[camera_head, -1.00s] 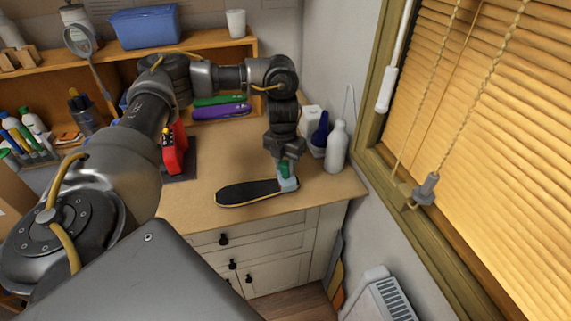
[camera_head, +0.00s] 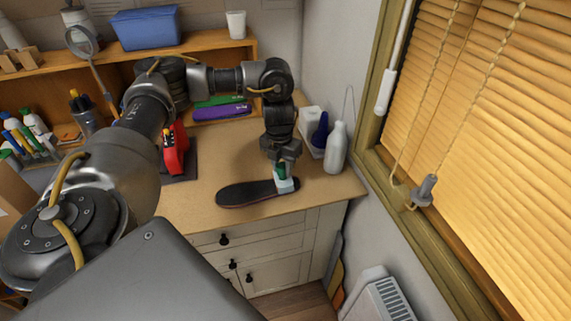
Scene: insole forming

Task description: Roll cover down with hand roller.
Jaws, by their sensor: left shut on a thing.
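The insole with its dark cover (camera_head: 243,192) lies flat on the wooden worktop near its front edge. A thin reddish edge shows along its near side. My left gripper (camera_head: 283,168) points down over the insole's right end. It is shut on the hand roller (camera_head: 286,185), which shows a green handle part and a pale blue lower part. The roller is at the cover's right end and appears to touch it. The fingertips hide part of the handle. My right gripper is not in view.
A white bottle (camera_head: 336,148) and a pale bin holding a blue bottle (camera_head: 320,132) stand close right of my gripper. A red tool (camera_head: 174,150) sits on a dark mat at left. The worktop (camera_head: 215,165) behind the insole is clear.

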